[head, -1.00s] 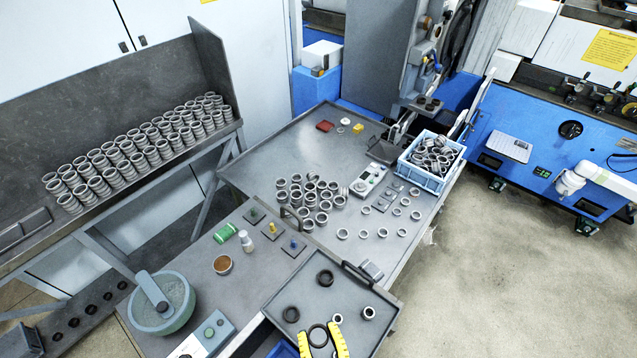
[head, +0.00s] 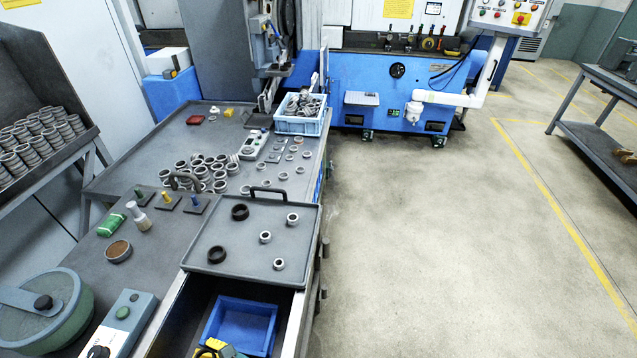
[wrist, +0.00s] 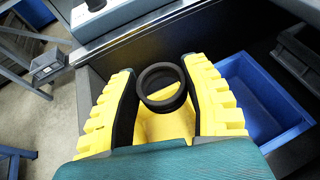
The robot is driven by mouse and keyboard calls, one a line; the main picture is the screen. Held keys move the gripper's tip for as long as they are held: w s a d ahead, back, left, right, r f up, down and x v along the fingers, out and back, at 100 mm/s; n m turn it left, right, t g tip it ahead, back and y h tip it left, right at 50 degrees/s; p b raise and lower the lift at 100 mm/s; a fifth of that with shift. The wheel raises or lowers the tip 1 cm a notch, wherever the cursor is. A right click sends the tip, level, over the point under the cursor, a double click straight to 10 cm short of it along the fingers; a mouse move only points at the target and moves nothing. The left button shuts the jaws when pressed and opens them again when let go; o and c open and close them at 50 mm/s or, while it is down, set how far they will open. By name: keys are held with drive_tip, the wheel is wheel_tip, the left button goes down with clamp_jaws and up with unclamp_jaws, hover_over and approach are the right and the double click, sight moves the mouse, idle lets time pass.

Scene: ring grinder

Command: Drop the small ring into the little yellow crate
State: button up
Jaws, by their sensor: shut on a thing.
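My gripper (wrist: 163,88) has yellow, ribbed fingers and is shut on a dark ring (wrist: 160,104), which sits between the fingertips in the wrist view. In the head view my gripper (head: 213,347) is cut by the bottom edge, over the open drawer.
The blue bin also shows in the drawer (head: 287,335) in the head view. A grey tray (head: 240,272) with dark and small steel rings lies above the drawer. Many steel rings (head: 205,168) and a light-blue crate (head: 300,125) stand farther back.

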wheel_tip(320, 180, down, 7)
drive_tip(key=b, duration=0.7)
drive_tip(key=shift+s+a+r+g, duration=0.2)
drive_tip(key=shift+a+g, duration=0.1)
drive_tip(key=shift+a, duration=0.15)
drive_tip(key=o, duration=1.2)
drive_tip(key=shift+f, duration=0.1)
wheel_tip(320, 180, up, 10)
